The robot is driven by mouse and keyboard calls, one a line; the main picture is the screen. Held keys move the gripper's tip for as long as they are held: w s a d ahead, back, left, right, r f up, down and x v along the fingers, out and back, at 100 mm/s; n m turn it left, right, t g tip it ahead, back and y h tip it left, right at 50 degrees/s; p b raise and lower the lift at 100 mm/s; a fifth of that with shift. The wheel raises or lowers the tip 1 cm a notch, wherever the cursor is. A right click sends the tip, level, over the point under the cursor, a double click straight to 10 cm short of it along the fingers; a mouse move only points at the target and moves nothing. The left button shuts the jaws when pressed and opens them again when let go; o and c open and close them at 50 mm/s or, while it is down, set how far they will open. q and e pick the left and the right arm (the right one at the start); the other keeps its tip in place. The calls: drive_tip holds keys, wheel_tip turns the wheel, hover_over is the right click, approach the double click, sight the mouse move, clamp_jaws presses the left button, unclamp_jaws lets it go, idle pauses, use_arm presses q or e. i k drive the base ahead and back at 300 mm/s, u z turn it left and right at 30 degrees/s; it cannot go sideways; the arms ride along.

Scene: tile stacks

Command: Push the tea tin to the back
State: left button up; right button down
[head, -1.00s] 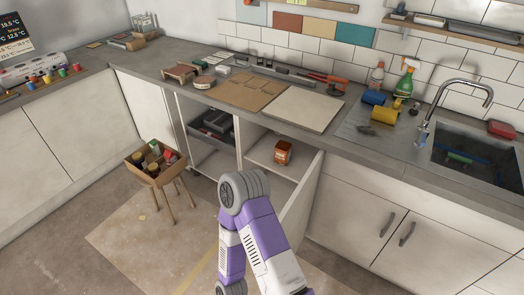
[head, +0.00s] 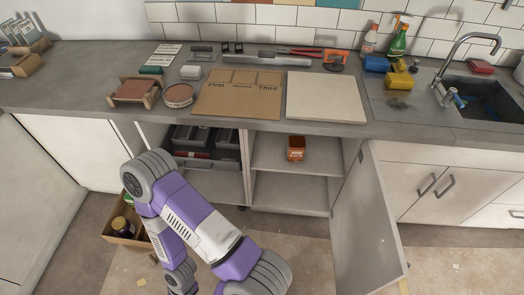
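The tea tin, a small orange-brown box with a dark top (head: 296,148), stands upright on the upper shelf (head: 268,164) of the open cabinet under the counter. It stands near the right part of that shelf, with bare shelf around it. One of my purple and white arms crosses the lower left of the head view, bent at a joint in front of the cabinet's left bay. Neither gripper shows, and nothing is touching the tin.
The cabinet door (head: 368,225) stands open to the right of the bay. A box of bottles (head: 125,235) is at the lower left, partly behind my arm. The counter (head: 70,85) overhangs the shelf and holds cardboard, a pale board and tools.

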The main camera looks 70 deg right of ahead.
sight(296, 144)
drive_tip(key=i, duration=0.35)
drive_tip(key=z, duration=2.6)
drive_tip(key=i, duration=0.5)
drive_tip(key=z, duration=0.1)
